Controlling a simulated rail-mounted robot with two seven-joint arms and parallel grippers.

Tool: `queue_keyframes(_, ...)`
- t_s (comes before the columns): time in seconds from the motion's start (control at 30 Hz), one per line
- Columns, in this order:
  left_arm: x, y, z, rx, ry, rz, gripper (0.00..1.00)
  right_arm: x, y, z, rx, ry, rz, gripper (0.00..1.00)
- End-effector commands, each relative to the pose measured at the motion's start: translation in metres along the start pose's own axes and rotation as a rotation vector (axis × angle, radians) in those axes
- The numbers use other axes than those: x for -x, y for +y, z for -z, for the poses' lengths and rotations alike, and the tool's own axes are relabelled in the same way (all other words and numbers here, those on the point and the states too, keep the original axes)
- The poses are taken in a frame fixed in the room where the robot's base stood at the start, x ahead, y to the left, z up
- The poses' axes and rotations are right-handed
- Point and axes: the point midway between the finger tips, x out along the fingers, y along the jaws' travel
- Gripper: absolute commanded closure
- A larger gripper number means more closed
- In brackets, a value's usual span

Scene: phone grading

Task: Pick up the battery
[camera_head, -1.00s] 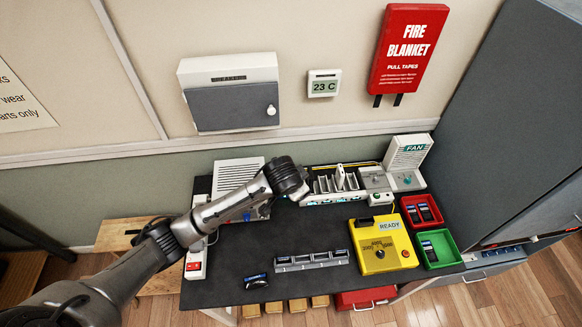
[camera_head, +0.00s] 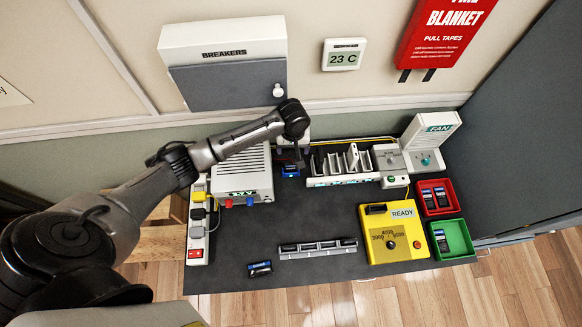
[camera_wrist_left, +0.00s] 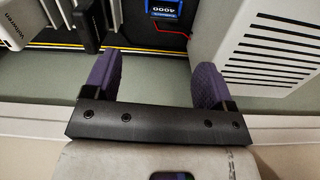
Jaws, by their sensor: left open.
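A small dark battery with a blue label (camera_head: 289,170) lies at the back of the dark bench, right of the white power supply. It also shows at the top of the left wrist view, where the blue label (camera_wrist_left: 165,9) reads 4000. My left gripper (camera_wrist_left: 155,82) is open, its two purple fingers apart with nothing between them. The battery is beyond the fingertips, roughly in line with the gap. In the head view my left wrist hangs just above and behind it. Another dark, blue-labelled piece (camera_head: 260,269) lies at the front of the bench. My right gripper is not in view.
The white power supply (camera_head: 238,172) and a slotted rack (camera_head: 340,182) flank the battery closely. A row of dark holders (camera_head: 318,249), the yellow READY tester (camera_head: 382,254), a red bin (camera_head: 453,206) and a green bin (camera_head: 463,248) stand forward. The bench middle is clear.

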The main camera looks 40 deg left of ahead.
Motion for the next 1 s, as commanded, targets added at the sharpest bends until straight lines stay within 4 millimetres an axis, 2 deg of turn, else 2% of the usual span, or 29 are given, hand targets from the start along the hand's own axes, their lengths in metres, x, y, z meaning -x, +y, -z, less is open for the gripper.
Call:
queue_keyframes(0.17, -0.006, 0.0, 0.0, 0.08, 0.0, 0.002, 0.22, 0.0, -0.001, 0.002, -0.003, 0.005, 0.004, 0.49)
queue_keyframes(0.6, -0.073, 0.0, 0.001, 0.089, 0.0, 0.001, 0.22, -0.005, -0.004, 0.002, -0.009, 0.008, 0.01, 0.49)
queue_keyframes(0.87, -0.087, -0.001, 0.001, 0.086, 0.002, 0.0, 0.22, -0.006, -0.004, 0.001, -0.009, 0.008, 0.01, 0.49)
queue_keyframes(1.0, -0.1, -0.004, 0.001, 0.087, 0.001, 0.002, 0.22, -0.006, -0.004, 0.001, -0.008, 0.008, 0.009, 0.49)
